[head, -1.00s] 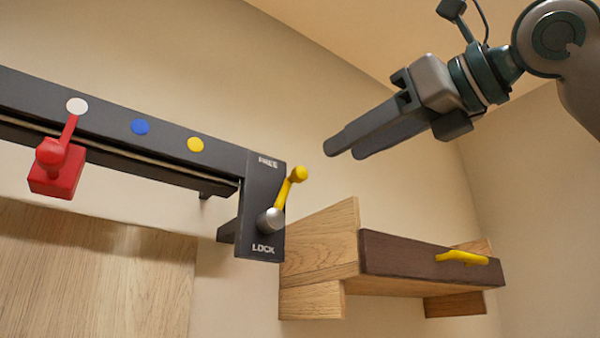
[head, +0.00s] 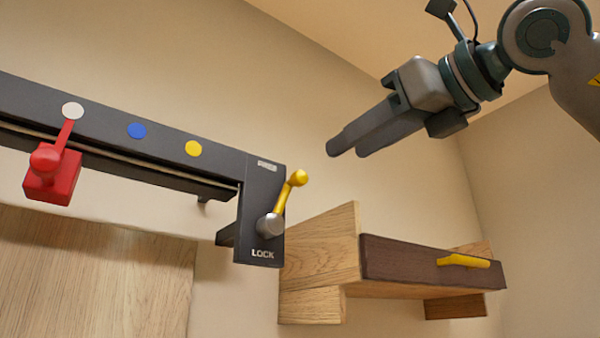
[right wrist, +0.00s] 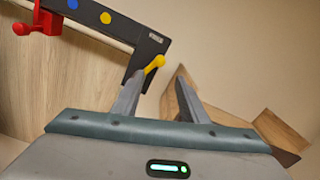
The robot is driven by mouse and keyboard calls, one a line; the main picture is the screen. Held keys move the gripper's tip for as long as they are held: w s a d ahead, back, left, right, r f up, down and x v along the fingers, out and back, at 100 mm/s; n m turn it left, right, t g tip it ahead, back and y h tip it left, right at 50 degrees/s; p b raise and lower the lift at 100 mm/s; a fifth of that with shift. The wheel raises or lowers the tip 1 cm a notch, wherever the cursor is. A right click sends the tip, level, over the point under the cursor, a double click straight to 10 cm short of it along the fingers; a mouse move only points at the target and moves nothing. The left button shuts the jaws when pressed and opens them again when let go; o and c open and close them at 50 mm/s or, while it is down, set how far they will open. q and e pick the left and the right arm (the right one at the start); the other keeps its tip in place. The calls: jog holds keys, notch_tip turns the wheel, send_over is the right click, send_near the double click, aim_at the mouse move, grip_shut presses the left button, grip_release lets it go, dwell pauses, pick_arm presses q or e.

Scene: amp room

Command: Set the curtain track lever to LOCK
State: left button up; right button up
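The yellow lever (head: 289,192) sits on the dark end plate (head: 260,190) of the curtain track. It pivots on a grey hub and its knob points up and slightly right, toward the upper label, away from the LOCK label (head: 263,254) below. In the right wrist view the lever knob (right wrist: 154,64) shows by the tip of the left-hand finger; contact cannot be told there. My right gripper (head: 347,151) is open and empty, above and right of the lever in the head view, apart from it. Its spread fingers show in the right wrist view (right wrist: 161,84). My left gripper is not in view.
The black track (head: 110,128) runs left, with white, blue and yellow dots and a red slider (head: 52,178) under the white dot. A wooden shelf unit (head: 320,250) with a dark front and yellow handle (head: 465,261) is right of the lever. Open air surrounds the gripper.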

aim_at(304, 174)
jog(key=p+x, duration=0.6)
jog(key=x, duration=0.7)
jog(key=shift+r, duration=0.15)
jog(key=shift+w+a+p, duration=0.35)
jog(key=shift+w+a, duration=0.05)
jog(key=shift+w, duration=0.15)
